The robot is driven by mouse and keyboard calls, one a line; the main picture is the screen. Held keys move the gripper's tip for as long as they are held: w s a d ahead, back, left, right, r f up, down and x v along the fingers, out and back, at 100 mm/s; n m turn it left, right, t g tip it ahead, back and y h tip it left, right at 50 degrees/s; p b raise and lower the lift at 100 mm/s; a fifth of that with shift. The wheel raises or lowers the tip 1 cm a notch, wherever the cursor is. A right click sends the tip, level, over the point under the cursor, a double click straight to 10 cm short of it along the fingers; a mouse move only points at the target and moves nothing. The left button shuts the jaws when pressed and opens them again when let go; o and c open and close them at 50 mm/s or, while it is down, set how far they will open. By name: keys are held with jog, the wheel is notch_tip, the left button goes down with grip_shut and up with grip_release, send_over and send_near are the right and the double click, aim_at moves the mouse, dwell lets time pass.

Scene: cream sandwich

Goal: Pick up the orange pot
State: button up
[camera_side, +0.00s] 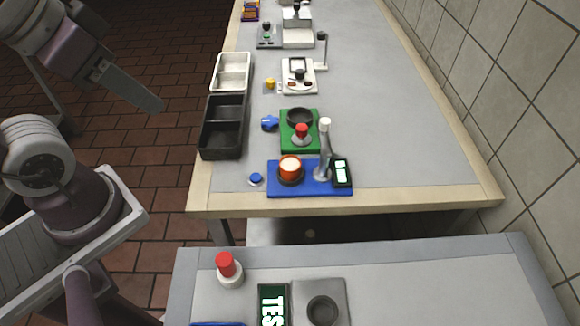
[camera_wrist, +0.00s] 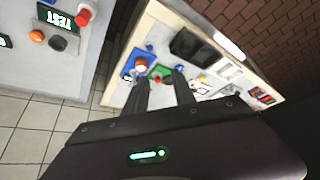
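The orange pot (camera_side: 290,167) is a small round container with a pale top. It stands upright in a dark ring on the blue base (camera_side: 309,190), at the near end of the long table. My gripper (camera_side: 150,102) is up in the air at the upper left in the side view, well away from the pot and left of the table. In the wrist view my gripper's two fingers (camera_wrist: 160,73) are apart with nothing held between them. The blue base (camera_wrist: 143,60) shows small beyond the fingers there. The pot is too small to make out surely in that view.
A grey tap-like post (camera_side: 323,155) and a dark display (camera_side: 341,172) stand right of the pot. A green base (camera_side: 288,143) with a red knob is behind it. A black two-part tray (camera_side: 207,151) lies left. A second table (camera_side: 430,285) is in front.

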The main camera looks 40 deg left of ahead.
jog(key=shift+o, duration=1)
